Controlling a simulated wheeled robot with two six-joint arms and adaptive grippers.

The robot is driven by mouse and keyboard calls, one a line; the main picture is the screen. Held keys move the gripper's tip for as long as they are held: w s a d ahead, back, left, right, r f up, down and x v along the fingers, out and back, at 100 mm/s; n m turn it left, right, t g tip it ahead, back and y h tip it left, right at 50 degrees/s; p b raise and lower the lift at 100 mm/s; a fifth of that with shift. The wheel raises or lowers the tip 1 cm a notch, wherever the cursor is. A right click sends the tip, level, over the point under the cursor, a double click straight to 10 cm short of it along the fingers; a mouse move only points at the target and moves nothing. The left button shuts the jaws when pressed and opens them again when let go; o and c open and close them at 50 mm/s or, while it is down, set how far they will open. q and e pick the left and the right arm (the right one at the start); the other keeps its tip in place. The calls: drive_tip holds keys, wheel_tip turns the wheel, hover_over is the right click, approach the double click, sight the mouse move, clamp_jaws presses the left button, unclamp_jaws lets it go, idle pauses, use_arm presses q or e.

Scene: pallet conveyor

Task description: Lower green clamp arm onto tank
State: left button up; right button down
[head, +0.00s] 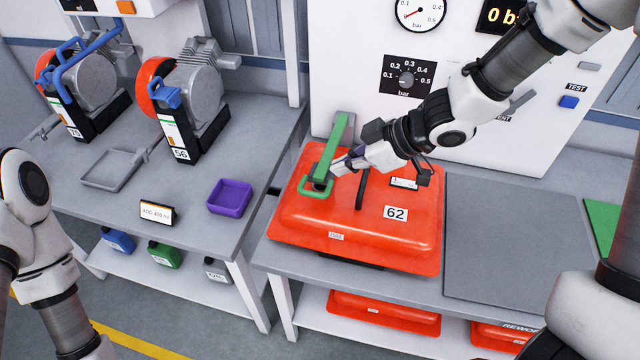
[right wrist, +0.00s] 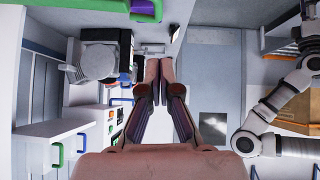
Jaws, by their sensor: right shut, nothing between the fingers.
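The orange-red tank (head: 375,232), labelled 62, lies on the grey bench in the head view. The green clamp arm (head: 330,150) runs from behind the tank forward over its left part and ends in a green loop handle (head: 313,188). The arm slopes down towards the tank top; I cannot tell whether its dark pad touches. My right gripper (head: 338,166) is shut and empty, just right of the clamp arm's front part, above the tank. The right wrist view shows its closed fingers (right wrist: 159,84). My left gripper is out of view.
A black hoop handle (head: 360,188) stands on the tank close to my right gripper. The pressure panel (head: 470,75) rises behind. A purple tray (head: 230,197) sits on the left bench. A bare grey plate (head: 510,240) lies to the tank's right.

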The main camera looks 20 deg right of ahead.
hover_over(320, 195)
drive_tip(key=f, duration=0.4)
drive_tip(key=shift+a+f+b, duration=0.2)
drive_tip(key=shift+f+b, duration=0.1)
drive_tip(key=f, duration=0.3)
drive_tip(key=shift+d+f, duration=0.3)
drive_tip(key=shift+d, duration=0.05)
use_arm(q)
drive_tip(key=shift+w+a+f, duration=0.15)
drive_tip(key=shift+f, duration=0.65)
use_arm(e)
drive_tip(key=shift+a, duration=0.1)
drive_tip(key=shift+a+f, duration=0.1)
